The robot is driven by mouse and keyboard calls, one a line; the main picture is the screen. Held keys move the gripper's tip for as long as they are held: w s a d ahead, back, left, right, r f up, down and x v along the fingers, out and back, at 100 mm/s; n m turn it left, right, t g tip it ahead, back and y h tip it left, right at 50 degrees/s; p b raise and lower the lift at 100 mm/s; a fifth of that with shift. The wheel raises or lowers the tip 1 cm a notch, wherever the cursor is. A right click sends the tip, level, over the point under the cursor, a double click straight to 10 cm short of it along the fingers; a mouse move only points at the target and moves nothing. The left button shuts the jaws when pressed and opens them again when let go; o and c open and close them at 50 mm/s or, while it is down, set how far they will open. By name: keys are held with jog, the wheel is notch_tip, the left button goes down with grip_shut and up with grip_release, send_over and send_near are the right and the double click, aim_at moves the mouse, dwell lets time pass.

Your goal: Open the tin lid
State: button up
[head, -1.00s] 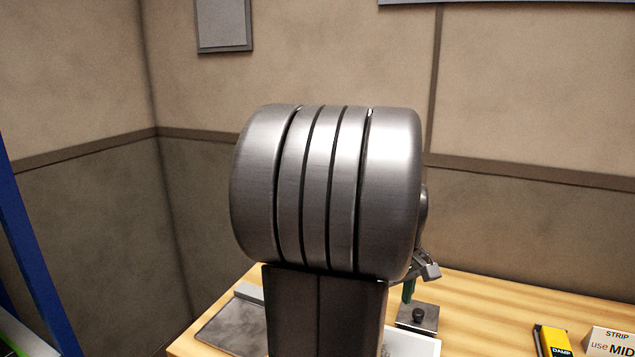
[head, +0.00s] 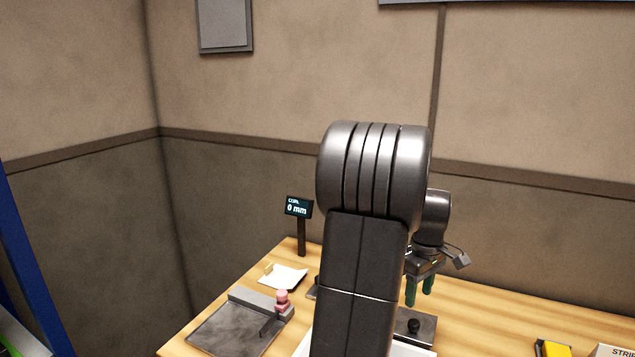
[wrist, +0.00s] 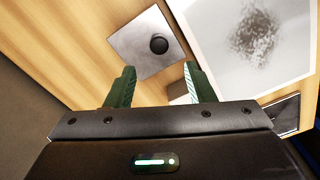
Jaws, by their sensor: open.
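The tin (head: 425,325) is a grey metal box with a flat lid and a round black knob (head: 414,325) on top. It stands on the wooden bench, and my arm hides its left part in the head view. In the wrist view the grey lid (wrist: 135,50) and its black knob (wrist: 159,44) lie just beyond the fingertips. My gripper (head: 419,295) has green fingers pointing down and hangs above the tin, apart from it. In the wrist view my gripper (wrist: 160,70) is open, with nothing between its fingers.
A white sheet or tray with dark specks (wrist: 225,65) lies beside the tin. A grey plate (head: 225,330) with a pink knob (head: 282,299), paper (head: 283,277) and a "0 mm" display (head: 298,207) are left. A yellow box (head: 553,348) and a sign (head: 612,351) are right.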

aim_at(415, 321)
notch_tip(415, 321, down, 7)
jog(key=shift+f+p, duration=0.15)
jog(key=shift+p, duration=0.2)
jog(key=shift+w+d+f+p, duration=0.15)
jog(key=shift+w+f+p, duration=0.1)
jog(key=shift+p, duration=0.2)
jog(key=w+r+p, duration=0.1)
jog(key=w+d+r+p, duration=0.1)
jog(key=w, duration=0.1)
jog(key=w+d+r, duration=0.1)
jog(key=w, duration=0.1)
jog(key=shift+d+r+p, duration=0.2)
jog(key=shift+r+p, duration=0.15)
jog(key=shift+p, duration=0.05)
jog(key=shift+w+d+p, duration=0.15)
jog(key=shift+w+p, duration=0.1)
jog(key=shift+p, duration=0.05)
jog(key=shift+w+d+f+g+y+p, duration=0.1)
jog(key=shift+w+d+g+y+p, duration=0.2)
jog(key=shift+w+g+y+p, duration=0.45)
jog(key=shift+w+d+f+g+y+p, duration=0.15)
jog(key=shift+w+d+g, duration=0.35)
jog(key=shift+g, duration=0.6)
jog(key=shift+w+d+f+g+y+p, duration=0.15)
jog(key=shift+w+g+y+p, duration=0.35)
jog(key=shift+w+g, duration=0.35)
jog(key=shift+r, duration=0.1)
jog(key=shift+s, duration=0.1)
